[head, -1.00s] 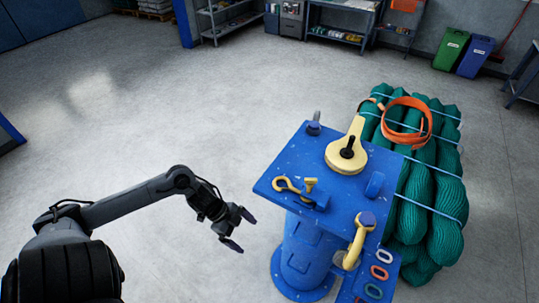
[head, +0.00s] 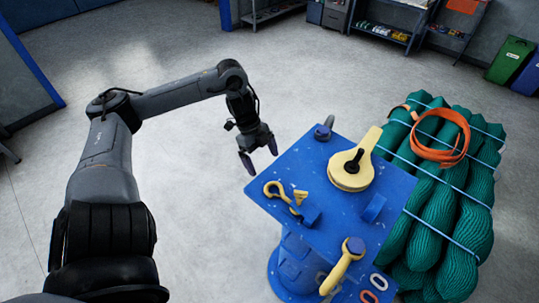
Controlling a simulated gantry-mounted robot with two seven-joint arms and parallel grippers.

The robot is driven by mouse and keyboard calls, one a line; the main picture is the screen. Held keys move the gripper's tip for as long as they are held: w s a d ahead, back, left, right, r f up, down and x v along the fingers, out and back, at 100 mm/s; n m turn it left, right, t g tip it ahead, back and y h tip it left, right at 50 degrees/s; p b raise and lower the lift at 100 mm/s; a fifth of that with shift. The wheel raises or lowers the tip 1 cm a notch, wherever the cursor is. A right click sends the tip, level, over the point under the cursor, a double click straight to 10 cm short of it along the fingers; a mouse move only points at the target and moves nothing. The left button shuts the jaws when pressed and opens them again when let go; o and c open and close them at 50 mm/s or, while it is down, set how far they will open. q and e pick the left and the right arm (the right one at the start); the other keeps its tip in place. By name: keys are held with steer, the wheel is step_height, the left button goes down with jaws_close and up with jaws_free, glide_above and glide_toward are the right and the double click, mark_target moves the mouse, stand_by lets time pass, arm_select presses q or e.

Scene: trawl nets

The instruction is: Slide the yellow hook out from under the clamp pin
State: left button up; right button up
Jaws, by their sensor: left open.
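The yellow hook (head: 272,187) lies on the left part of the blue table top (head: 330,222), its rounded end towards the left edge. Its other end runs to the small blue clamp (head: 311,214). The yellow clamp pin (head: 300,196) stands at the clamp, over that end of the hook; the exact contact is too small to tell. My left gripper (head: 260,160) is open and empty, pointing down near the table's back left edge, just behind the hook in the picture. My right gripper is out of view.
Green rolled nets (head: 432,200) with an orange strap (head: 440,152) lie right. Floor left of the table is clear.

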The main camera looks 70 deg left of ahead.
arm_select(q)
steer(key=shift+s, duration=0.15)
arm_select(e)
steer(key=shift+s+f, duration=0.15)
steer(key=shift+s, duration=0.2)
arm_select(q)
steer(key=shift+f, duration=0.1)
steer(key=b, duration=0.3)
glide_toward(274, 191)
steer(key=x, duration=0.5)
steer(key=shift+d+f, duration=0.35)
steer(key=shift+f, duration=0.25)
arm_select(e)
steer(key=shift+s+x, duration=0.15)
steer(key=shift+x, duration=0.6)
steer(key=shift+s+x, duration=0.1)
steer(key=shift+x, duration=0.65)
arm_select(q)
steer(key=shift+c, duration=0.4)
steer(key=c, duration=1.4)
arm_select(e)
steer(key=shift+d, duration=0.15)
